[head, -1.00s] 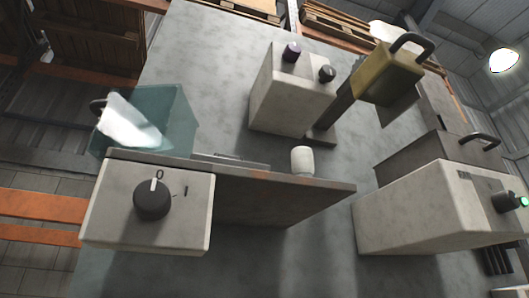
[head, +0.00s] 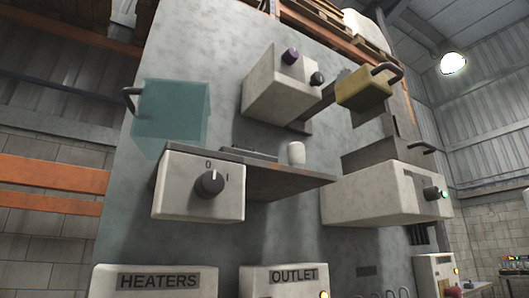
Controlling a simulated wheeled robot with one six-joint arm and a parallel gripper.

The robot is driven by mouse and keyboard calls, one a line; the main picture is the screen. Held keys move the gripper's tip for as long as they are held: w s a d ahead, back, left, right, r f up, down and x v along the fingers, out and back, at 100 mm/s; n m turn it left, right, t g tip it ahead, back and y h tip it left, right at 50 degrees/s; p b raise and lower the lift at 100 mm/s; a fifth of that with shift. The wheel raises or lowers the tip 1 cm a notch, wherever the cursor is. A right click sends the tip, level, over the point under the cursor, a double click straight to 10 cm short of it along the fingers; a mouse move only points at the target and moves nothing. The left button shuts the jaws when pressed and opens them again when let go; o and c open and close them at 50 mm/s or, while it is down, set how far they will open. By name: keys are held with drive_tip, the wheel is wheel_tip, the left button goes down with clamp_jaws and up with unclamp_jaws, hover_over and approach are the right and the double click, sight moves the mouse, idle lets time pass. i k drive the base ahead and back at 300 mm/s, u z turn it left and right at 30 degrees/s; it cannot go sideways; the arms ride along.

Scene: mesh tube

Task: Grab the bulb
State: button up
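A small white rounded object (head: 296,153), which looks like the bulb, stands upright on a dark shelf (head: 270,182) that juts from a grey panel. It is small, and I cannot make out its details. My gripper is not in view, so I cannot tell where it is relative to the bulb.
A control box (head: 180,192) with a 0/I knob adjoins the shelf's left end. A translucent teal cover (head: 172,112) is above it. A two-knob box (head: 275,98), a yellow handled block (head: 362,92) and a green-lit box (head: 365,195) also project. Labelled boxes (head: 155,281) sit below.

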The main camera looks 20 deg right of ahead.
sight(296, 153)
drive_tip(key=u, duration=2.4)
drive_tip(key=k, duration=0.65)
drive_tip(key=z, duration=1.35)
